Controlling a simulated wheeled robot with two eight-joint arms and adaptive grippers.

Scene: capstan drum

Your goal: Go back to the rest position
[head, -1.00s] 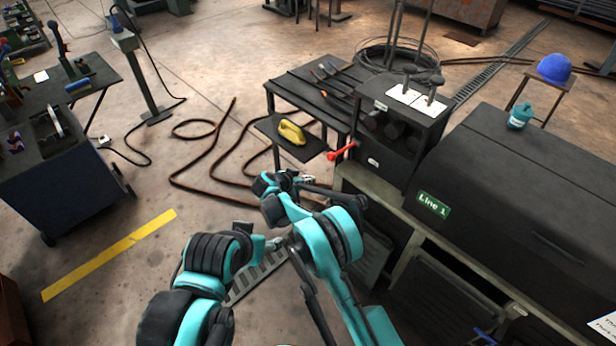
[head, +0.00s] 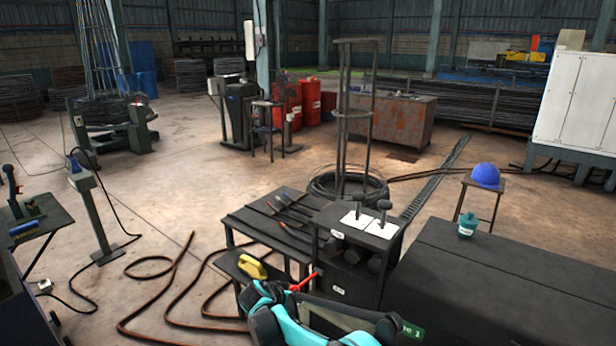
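Part of one of my arms, teal and black (head: 275,322), shows at the bottom centre, cut off by the lower edge. No gripper fingers can be made out, so neither gripper is seen open or shut. Just behind the arm are the red lever (head: 304,282) and the yellow object (head: 252,267) on a small dark shelf. Any contact between the arm and the lever cannot be told. The black machine box (head: 352,283) beside them carries white plates and dark knobs on top.
A dark bench (head: 250,224) with tools adjoins the machine. A long black housing (head: 500,285) with a teal bottle (head: 467,225) fills the right. A blue helmet (head: 486,176) sits on a stool. Brown hose (head: 165,305) lies on the left floor. Open floor lies beyond.

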